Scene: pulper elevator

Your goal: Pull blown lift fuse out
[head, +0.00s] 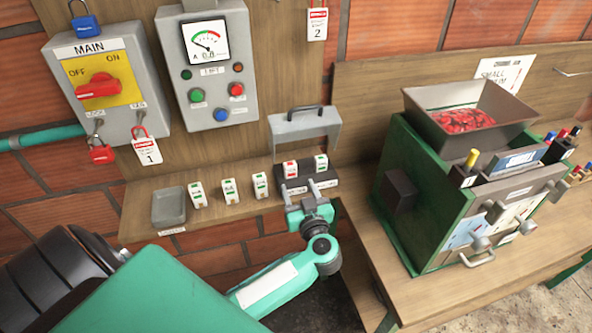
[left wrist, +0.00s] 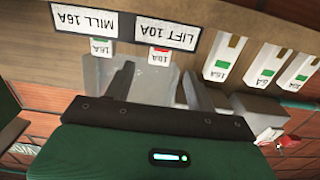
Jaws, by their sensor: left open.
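The lift fuse (head: 290,169), white with a red mark, stands at the left of a dark fuse block (head: 318,184). The mill fuse (head: 321,163), with a green mark, stands to its right. In the left wrist view, the lift fuse (left wrist: 160,56) is by the LIFT 10A label (left wrist: 168,28), the mill fuse (left wrist: 102,47) by the MILL 16A label (left wrist: 82,20). My left gripper (head: 307,207) is open and empty just in front of the block. In the wrist view its fingers (left wrist: 158,82) point toward the lift fuse, apart from it. My right gripper is not in view.
Three green-marked fuses (head: 230,190) stand on the shelf, left of the block. A grey tray (head: 168,206) lies farther left. A grey cover (head: 303,130) with a handle is above the block. The green pulper (head: 425,195) stands right; the MAIN switch box (head: 100,85) hangs upper left.

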